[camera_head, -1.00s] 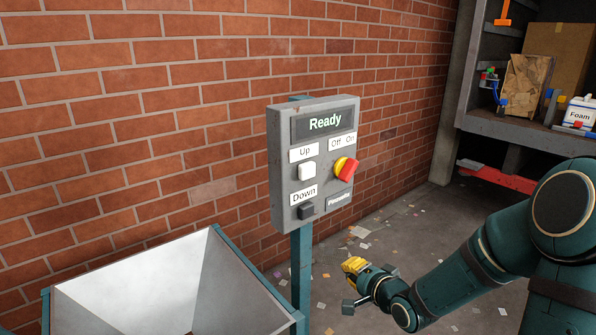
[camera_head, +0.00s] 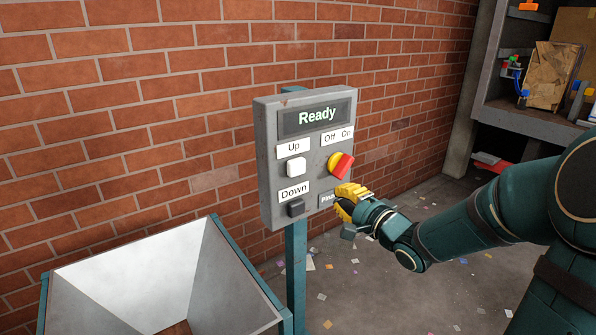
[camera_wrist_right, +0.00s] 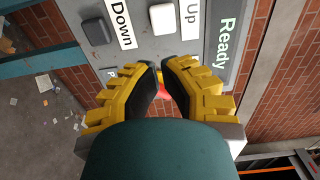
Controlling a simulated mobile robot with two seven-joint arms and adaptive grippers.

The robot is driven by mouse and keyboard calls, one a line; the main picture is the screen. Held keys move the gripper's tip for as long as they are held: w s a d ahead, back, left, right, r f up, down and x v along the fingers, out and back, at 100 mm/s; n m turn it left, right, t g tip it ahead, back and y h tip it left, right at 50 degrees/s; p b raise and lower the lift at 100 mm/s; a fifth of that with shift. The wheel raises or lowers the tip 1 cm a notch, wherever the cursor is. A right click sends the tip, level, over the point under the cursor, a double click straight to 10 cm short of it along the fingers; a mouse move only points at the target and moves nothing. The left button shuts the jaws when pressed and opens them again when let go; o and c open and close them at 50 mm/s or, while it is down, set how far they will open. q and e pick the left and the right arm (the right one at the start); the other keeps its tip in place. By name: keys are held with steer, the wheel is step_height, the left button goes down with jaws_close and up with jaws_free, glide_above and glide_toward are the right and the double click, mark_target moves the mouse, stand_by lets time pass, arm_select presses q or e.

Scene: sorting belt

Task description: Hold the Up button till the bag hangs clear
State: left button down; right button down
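The grey control box (camera_head: 265,165) stands on a teal post, its display reading "Ready". The white Up button (camera_head: 296,167) is at the left of its face, above the dark Down button (camera_head: 296,207). The Up button also shows at the top of the right wrist view (camera_wrist_right: 163,18). My right gripper (camera_head: 343,200) has yellow fingers and is just off the box's lower right corner, below and right of the Up button, apart from it. Its fingertips are drawn together, with nothing seen held. No bag is seen. My left gripper is out of view.
A red and yellow Off/On knob (camera_head: 341,165) sits right of the Up button, close above my right gripper. A metal hopper (camera_head: 240,285) stands below left of the box. A brick wall is behind; shelves (camera_head: 535,118) stand at right. Paper scraps litter the floor.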

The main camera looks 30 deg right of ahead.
mark_target(301, 170)
stand_by(0.3)
steer(key=w, duration=0.4)
steer(key=w+b, duration=0.1)
steer(key=w, duration=0.4)
steer(key=w+a+b, duration=0.1)
steer(key=w, duration=0.3)
steer(key=shift+w+a, duration=0.1)
steer(key=shift+w, duration=0.4)
